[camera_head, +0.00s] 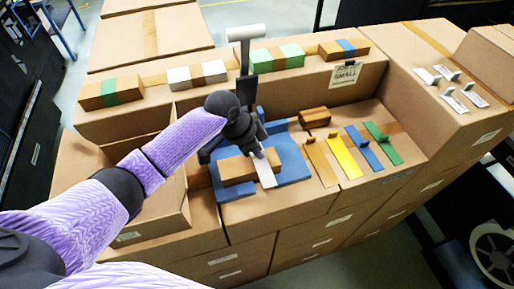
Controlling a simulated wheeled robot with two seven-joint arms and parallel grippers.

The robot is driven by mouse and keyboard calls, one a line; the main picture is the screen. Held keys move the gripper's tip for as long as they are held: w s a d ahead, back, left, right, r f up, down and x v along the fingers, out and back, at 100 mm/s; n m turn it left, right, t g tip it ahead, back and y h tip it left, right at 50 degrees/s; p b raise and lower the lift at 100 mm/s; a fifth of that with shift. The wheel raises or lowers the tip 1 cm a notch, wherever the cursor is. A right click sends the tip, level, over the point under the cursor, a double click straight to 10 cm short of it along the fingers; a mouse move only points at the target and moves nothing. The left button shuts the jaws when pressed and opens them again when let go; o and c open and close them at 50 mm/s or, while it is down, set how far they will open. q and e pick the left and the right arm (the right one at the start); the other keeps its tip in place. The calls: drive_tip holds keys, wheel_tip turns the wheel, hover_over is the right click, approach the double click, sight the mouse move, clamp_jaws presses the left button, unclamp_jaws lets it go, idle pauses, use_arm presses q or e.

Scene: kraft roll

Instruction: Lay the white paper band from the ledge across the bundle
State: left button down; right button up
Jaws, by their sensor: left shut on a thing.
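My left gripper (257,150) is shut on a white strip (266,172), which looks like the white paper band. The strip slants down at the right end of the brown bundle (236,170); I cannot tell whether it touches it. The bundle lies on a blue board (287,160) on the cardboard top. The gripper is just above the bundle's right end, and my arm hides part of the board behind it. My right gripper is not in view.
Tan (321,163), yellow (344,157), blue (364,148) and green (382,143) strips lie right of the board, near a small brown block (314,117). Banded blocks line the back ledge. White pieces (455,102) lie at right. A white-topped post (245,34) stands behind.

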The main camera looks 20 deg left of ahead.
use_arm(q)
drive_tip(key=shift+f, duration=0.45)
drive_tip(key=shift+f, duration=0.1)
drive_tip(key=c, duration=0.7)
unclamp_jaws()
drive_tip(key=shift+c, duration=0.2)
